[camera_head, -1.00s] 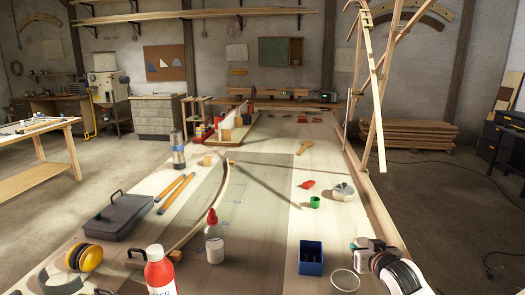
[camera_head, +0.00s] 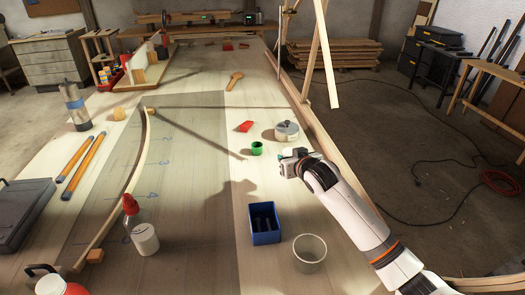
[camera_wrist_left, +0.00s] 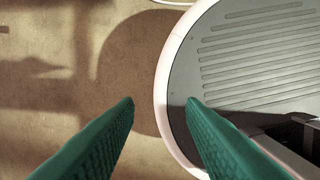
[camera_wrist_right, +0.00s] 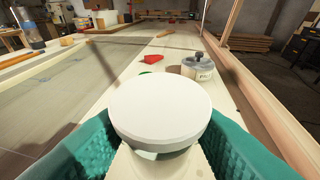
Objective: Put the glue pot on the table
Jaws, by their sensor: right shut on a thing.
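My right gripper (camera_head: 287,163) is shut on a white, round-topped pot. In the right wrist view its pale disc-like top (camera_wrist_right: 160,108) sits between the green finger pads, and most of its body is hidden below. In the head view it is small and partly hidden by the gripper, near the right side of the table (camera_head: 190,215). A gap to the table cannot be judged surely. A lidded metal pot (camera_head: 286,131) with a dark knob and unreadable label stands just beyond it. My left gripper (camera_wrist_left: 158,103) is open and empty, outside the head view.
A green ring-like piece (camera_head: 256,148), a red piece (camera_head: 244,126), a blue box (camera_head: 264,223) and a pale open cup (camera_head: 310,253) surround the right gripper. A bent lath (camera_head: 140,165) and red-capped bottle (camera_head: 142,235) are further left. Bare tabletop lies between.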

